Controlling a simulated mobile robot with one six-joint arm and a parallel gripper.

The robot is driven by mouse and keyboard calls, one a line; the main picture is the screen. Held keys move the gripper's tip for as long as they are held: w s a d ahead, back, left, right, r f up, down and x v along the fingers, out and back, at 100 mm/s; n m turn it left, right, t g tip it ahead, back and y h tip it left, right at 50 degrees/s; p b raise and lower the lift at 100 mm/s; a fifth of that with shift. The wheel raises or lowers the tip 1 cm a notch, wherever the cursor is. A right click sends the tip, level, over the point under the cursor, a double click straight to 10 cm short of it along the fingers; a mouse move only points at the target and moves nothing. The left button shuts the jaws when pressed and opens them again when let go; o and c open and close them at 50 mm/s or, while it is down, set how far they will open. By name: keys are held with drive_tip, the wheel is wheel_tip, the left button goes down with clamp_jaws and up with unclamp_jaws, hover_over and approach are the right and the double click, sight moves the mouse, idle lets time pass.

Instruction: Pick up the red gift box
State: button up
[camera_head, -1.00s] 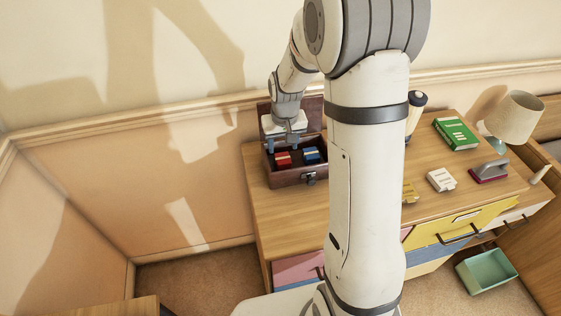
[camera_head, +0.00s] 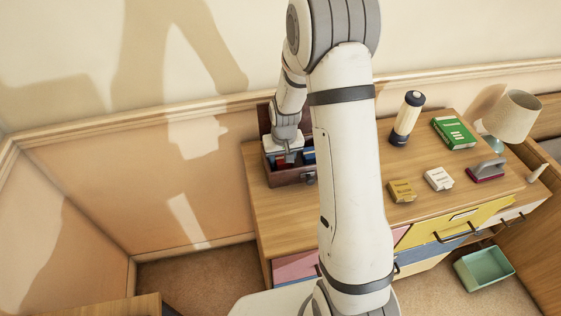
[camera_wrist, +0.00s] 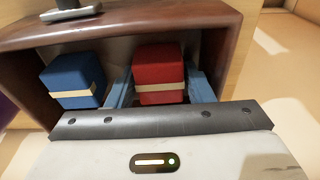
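The red gift box (camera_wrist: 159,72), with a cream band, sits inside an open brown wooden box (camera_wrist: 225,35). A blue gift box (camera_wrist: 72,80) with a similar band lies to its left in the wrist view, and it also shows in the head view (camera_head: 309,157). My gripper (camera_wrist: 160,87) reaches into the wooden box. Its blue fingers stand on either side of the red gift box and look open, with a small gap at the left finger. In the head view my gripper (camera_head: 290,155) covers most of the red gift box.
The wooden box stands at the left end of the dresser (camera_head: 330,207), near the wall.

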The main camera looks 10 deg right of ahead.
drive_tip(key=c, duration=0.6)
drive_tip(key=shift+r, duration=0.1)
